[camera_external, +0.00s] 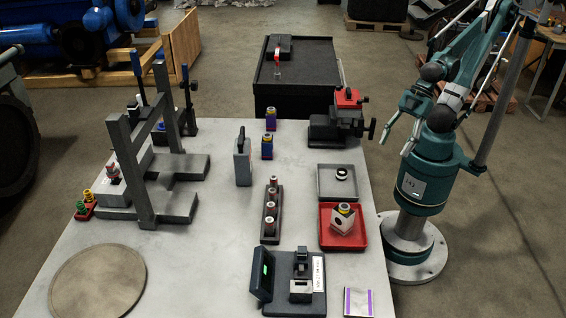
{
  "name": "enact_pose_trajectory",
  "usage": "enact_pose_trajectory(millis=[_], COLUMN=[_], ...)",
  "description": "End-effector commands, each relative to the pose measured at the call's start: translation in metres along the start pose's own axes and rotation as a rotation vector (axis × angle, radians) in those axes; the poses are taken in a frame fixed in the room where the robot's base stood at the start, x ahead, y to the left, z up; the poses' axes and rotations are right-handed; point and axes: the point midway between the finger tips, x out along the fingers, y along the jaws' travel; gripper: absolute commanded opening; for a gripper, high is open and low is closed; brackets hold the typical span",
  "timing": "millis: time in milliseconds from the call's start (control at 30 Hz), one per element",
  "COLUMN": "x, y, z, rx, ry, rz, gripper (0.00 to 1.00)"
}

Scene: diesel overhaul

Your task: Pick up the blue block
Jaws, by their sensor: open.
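The rear blue block (270,119) is near the table's back edge. The front blue block (267,147) stands just right of a grey block with a dark handle. The view does not show which one the task names. My gripper (397,138) is open and appears empty, at the table's right edge beside my arm. It is well to the right of both blocks and touches neither.
A vise with a red top (347,98) stands between the blocks and my gripper. A grey tray (325,194), a red tray (327,242) and a dark rack (263,230) are nearer. A grey frame (143,170) stands left. The table's centre-left is clear.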

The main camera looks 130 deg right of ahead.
Motion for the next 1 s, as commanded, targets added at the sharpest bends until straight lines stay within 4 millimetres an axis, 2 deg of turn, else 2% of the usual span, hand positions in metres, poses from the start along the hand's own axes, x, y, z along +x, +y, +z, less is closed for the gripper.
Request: enact_pose_trajectory(millis=[167,367,1000], x=[-0.002,-0.002,0.014], y=[0.005,0.017,0.083], z=[-0.011,-0.035,-0.124], rx=[0.014,0.048,0.201], ry=[-0.005,-0.017,-0.072], rz=[0.008,0.028,0.114], gripper=[0.54,0.54,0.54])
